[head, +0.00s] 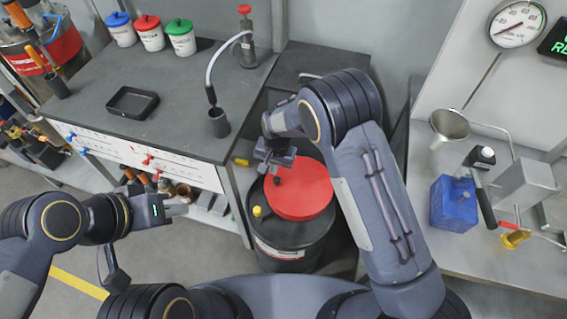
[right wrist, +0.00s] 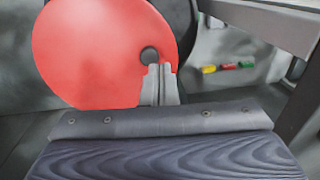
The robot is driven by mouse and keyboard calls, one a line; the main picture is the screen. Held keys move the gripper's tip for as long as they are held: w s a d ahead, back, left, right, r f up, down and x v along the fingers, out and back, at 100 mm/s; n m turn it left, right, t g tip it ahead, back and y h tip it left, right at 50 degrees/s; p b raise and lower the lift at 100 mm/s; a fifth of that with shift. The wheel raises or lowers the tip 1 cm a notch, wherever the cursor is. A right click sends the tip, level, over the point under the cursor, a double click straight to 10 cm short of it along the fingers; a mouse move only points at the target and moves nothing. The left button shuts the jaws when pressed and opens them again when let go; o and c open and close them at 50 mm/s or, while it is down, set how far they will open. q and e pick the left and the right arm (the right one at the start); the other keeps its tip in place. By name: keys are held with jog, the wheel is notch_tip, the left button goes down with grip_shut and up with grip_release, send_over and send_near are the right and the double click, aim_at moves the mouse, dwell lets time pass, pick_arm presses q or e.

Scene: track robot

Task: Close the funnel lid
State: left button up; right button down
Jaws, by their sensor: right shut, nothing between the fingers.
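The red round lid (head: 302,196) is at the top of a black drum (head: 278,242), covering much of it; I cannot tell how far it is tilted. It has a small black knob near its edge. My right gripper (head: 272,170) is just above that knob in the head view. In the right wrist view the red lid (right wrist: 95,55) fills the upper left, and the shut, empty fingers (right wrist: 159,82) are just below the black knob (right wrist: 149,55), touching or very close. The funnel under the lid is hidden. My left gripper (head: 180,205) hangs left of the drum, its jaw too small to judge.
A dark-topped cabinet (head: 190,85) with a hose pump (head: 247,50) and a black cup (head: 219,123) stands left of the drum. A bench on the right holds a blue can (head: 453,204) and a metal funnel (head: 450,125). Open floor lies in front of the cabinet.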

jog(key=b, duration=0.3)
send_over(268, 182)
jog(key=shift+s+d+f, duration=0.1)
jog(key=shift+d+f, duration=0.1)
jog(key=shift+f, duration=0.9)
jog(key=shift+d+f, duration=0.15)
jog(key=shift+f, duration=0.95)
